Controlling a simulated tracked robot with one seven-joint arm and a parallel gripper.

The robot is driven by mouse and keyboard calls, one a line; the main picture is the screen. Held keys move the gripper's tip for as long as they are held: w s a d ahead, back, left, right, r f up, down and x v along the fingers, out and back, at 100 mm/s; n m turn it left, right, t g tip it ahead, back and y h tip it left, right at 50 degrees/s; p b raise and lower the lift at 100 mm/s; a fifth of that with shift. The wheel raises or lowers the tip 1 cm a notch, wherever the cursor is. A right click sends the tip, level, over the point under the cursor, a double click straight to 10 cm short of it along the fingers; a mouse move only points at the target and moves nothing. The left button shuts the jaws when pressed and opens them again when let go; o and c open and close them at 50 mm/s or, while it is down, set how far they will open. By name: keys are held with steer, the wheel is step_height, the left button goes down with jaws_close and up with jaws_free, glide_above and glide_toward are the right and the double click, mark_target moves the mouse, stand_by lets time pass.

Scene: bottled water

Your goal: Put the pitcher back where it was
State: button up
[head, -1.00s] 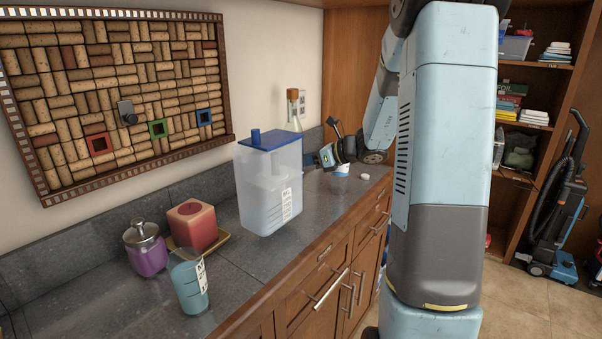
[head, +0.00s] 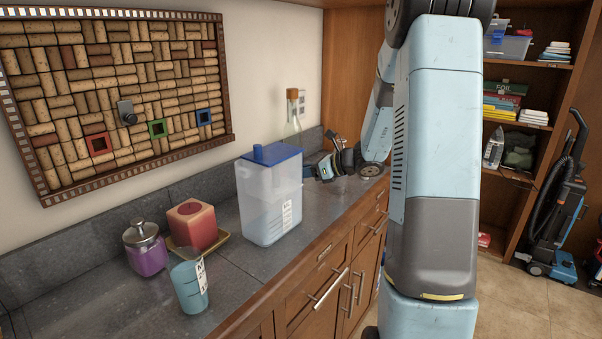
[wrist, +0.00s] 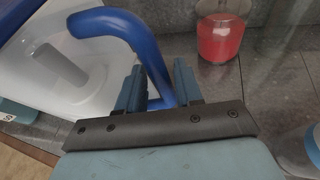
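The pitcher (head: 262,205) is a clear white container with a blue lid, holding some liquid. It stands upright at the counter surface in the head view, right of the measuring cup. I cannot tell whether its base fully touches. In the wrist view its blue handle (wrist: 118,22) passes between the two fingers of my gripper (wrist: 158,70), which is closed around it. In the head view my gripper (head: 312,171) is at the pitcher's far right side, and its fingers are mostly hidden.
The counter (head: 232,285) also holds a measuring cup (head: 187,285), a purple jar (head: 148,258), a red candle holder (head: 192,224) on a yellow tray, and a corked bottle (head: 292,118) behind the pitcher. A red container (wrist: 218,38) shows in the wrist view. A corkboard (head: 110,90) hangs above.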

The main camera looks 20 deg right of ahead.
steer(key=shift+o, duration=1.1)
steer(key=shift+r, duration=0.1)
steer(key=v, duration=1.2)
steer(key=s+a+r+n+g+h, duration=0.35)
steer(key=s+a+n+g, duration=0.25)
steer(key=s+a+n, duration=0.7)
steer(key=s+r+n+t+h, duration=0.2)
steer(key=s+r+n+h, duration=0.2)
steer(key=s+n, duration=1)
steer(key=shift+a+r+t+h, duration=0.25)
steer(key=shift+t+h, duration=0.15)
steer(key=shift+h, duration=1.25)
